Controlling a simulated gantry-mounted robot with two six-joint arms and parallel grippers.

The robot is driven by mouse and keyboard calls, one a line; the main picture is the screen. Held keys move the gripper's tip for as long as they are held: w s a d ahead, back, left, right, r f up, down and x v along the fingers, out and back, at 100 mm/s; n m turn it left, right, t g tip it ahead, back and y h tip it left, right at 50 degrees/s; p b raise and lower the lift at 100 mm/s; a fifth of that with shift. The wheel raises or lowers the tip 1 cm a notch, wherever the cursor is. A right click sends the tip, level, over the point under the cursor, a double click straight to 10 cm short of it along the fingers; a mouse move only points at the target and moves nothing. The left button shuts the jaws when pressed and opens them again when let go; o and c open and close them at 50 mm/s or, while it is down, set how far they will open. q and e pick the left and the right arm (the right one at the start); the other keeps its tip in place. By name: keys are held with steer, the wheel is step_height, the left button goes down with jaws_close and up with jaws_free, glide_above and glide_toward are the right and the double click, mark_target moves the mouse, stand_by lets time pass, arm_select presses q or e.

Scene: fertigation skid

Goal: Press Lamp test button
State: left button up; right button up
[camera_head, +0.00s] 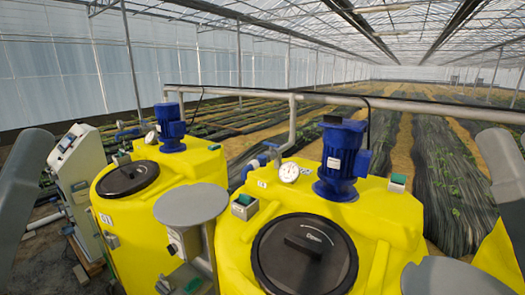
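No button labelled Lamp test can be read in this view. A white control cabinet (80,170) with a sloped top panel stands at the far left; its small controls are too small to tell apart. Grey links of my arms show at the left and right edges. Neither gripper's fingers can be made out, and nothing is seen held.
Two yellow tanks, left (150,210) and right (375,240), with black lids and blue motors (170,128) (341,160), fill the foreground. A pressure gauge (289,173) and grey pipe (350,101) stand behind. Another grey disc (455,278) is at lower right. Crop rows lie beyond.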

jaws_close()
stand_by(1.2)
